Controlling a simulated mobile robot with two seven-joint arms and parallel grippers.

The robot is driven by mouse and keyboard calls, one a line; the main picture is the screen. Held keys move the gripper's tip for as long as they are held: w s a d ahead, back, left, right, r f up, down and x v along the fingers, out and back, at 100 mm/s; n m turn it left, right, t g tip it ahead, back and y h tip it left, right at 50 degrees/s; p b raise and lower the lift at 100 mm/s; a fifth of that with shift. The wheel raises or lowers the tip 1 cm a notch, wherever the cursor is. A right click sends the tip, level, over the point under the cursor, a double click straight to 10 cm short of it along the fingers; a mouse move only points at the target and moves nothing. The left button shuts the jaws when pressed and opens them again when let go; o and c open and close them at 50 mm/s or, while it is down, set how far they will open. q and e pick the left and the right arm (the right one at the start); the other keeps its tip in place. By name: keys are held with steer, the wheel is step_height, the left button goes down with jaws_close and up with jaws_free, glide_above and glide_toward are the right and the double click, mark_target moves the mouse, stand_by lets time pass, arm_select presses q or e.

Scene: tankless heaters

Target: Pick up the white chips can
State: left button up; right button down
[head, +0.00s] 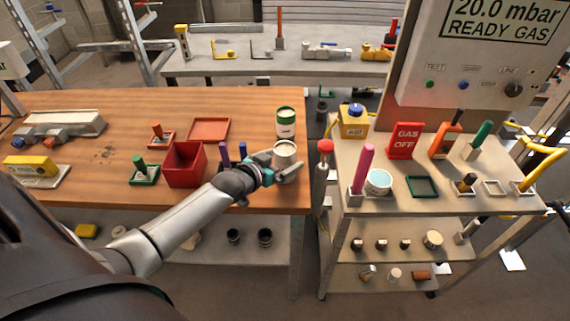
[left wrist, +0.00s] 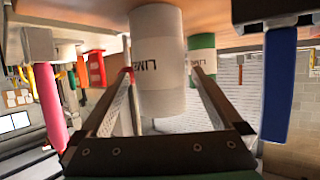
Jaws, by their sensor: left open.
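The white can (head: 286,149) stands upright on the wooden workbench (head: 215,106), near its right edge. My left gripper (head: 275,167) is open, with its fingers reaching around the can's near side. In the left wrist view, which is upside down, the white can (left wrist: 160,62), with dark lettering, stands between the two open fingers (left wrist: 162,80). I cannot tell whether either finger touches it. A green-and-white can (head: 286,122) stands just behind it; it also shows in the left wrist view (left wrist: 203,42), partly hidden by a finger. My right gripper is not in view.
Purple-blue upright handles (head: 225,154) stand just left of my gripper, beside a red box (head: 184,165). A red tray (head: 209,130) lies behind. Across a gap to the right is a grey cart (head: 400,205) with a pink handle (head: 363,168) and a red gas sign (head: 404,140).

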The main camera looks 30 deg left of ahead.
arm_select(q)
steer(key=shift+x, duration=0.75)
jaws_close()
steer(key=shift+r, duration=0.1)
